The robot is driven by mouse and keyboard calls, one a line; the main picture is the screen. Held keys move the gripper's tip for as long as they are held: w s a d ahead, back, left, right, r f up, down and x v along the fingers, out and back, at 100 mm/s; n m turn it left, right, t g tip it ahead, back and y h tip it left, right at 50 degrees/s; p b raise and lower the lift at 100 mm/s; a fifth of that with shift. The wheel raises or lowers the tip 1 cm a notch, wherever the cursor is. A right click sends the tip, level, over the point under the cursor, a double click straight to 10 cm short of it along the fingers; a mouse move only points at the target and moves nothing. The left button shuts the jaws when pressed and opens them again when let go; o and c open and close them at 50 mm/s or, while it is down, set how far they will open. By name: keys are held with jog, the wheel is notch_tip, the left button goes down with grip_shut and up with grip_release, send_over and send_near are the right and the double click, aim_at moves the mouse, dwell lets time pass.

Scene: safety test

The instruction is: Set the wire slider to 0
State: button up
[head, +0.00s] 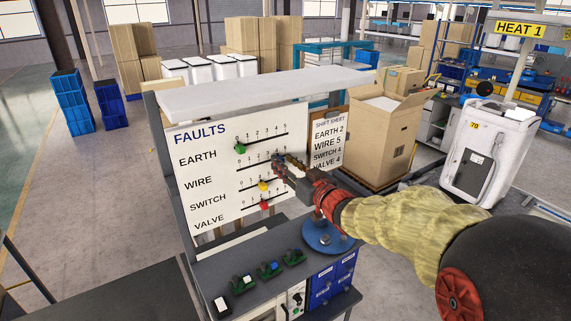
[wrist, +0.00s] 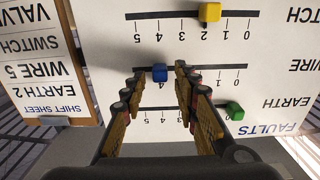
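The white FAULTS panel (head: 212,165) has rows for EARTH, WIRE, SWITCH and VALVE, each with a 0 to 5 scale. The wire slider is a blue knob (wrist: 160,73) at 4 in the wrist view, which shows the panel upside down. My gripper (head: 280,161) is at the WIRE row; in the wrist view its open fingers (wrist: 159,72) lie either side of the blue knob. I cannot tell whether they touch it.
The green earth knob (head: 240,148) is at 0, the yellow switch knob (head: 263,185) near 2. The red valve knob (head: 264,204) is below. A shift sheet (head: 328,140) hangs right of the panel. Small green devices (head: 268,270) stand on the bench below.

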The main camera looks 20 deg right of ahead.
jog(key=c, duration=0.6)
grip_shut()
